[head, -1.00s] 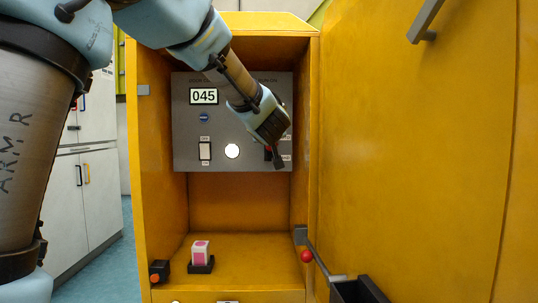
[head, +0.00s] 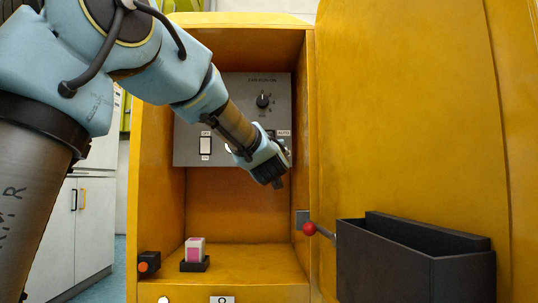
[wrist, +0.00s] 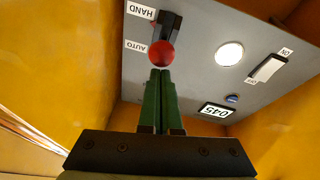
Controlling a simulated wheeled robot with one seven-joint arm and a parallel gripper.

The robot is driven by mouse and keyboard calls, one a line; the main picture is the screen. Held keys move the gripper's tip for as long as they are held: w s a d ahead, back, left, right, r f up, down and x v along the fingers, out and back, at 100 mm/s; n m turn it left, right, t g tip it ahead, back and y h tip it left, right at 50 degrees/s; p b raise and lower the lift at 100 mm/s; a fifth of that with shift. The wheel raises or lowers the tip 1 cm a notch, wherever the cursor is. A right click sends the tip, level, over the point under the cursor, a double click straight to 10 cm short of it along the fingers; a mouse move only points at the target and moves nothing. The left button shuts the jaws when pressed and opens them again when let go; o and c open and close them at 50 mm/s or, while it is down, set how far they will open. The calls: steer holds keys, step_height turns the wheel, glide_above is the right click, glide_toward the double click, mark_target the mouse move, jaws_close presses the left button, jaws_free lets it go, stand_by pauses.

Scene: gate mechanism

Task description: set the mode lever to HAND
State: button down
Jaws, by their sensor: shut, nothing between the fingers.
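The mode lever has a red ball knob (wrist: 160,53) on a dark base (wrist: 168,28) on the grey panel in the wrist view. The knob lies beside the AUTO label (wrist: 148,46), and the HAND label (wrist: 141,10) is further up the picture, upside down. My gripper (wrist: 160,73) is shut and empty. Its fingertips are right at the knob's AUTO side in the picture; I cannot tell whether they touch. In the head view my gripper (head: 277,183) is in front of the panel's lower right and hides the lever; the AUTO label (head: 284,133) still shows.
Below are a pink-and-white block (head: 195,250), a red-balled rod (head: 309,229) and a black bin (head: 415,262).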

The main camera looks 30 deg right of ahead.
steer(key=shift+f+t+b, duration=0.3)
steer(key=shift+f+b, duration=0.4)
steer(key=shift+b, duration=0.25)
steer(key=shift+w+d+f+b, duration=0.15)
steer(key=shift+f+b, duration=0.1)
steer(key=shift+b, duration=0.15)
steer(key=shift+r, duration=0.1)
